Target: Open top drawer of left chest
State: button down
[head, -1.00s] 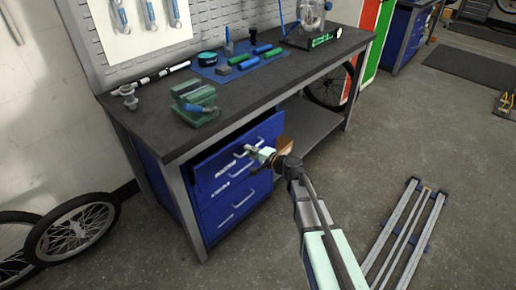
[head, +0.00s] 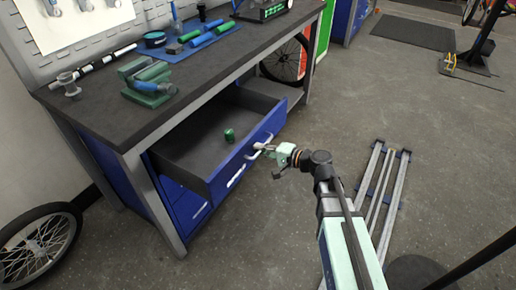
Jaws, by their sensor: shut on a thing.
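The blue drawer chest (head: 188,212) stands under the left part of the dark workbench. Its top drawer (head: 247,157) is pulled well out, and its dark inside shows. A small green cylinder (head: 229,135) is in the drawer. My gripper (head: 264,149) is at the drawer's front and is shut on the light-coloured handle (head: 257,151). The fingertips are small in this view. The lower drawers (head: 190,216) look shut and are partly hidden under the open one.
The workbench top (head: 205,62) carries a green vise (head: 148,84) and several tools on a blue mat. A wheel (head: 40,246) is at the lower left. A metal rail frame (head: 381,185) lies on the floor at right. Floor around it is open.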

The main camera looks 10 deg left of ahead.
jog(key=shift+s+d, duration=0.1)
jog(key=shift+d, duration=0.05)
jog(key=c, duration=1.5)
grip_release()
jog(key=v, duration=1.2)
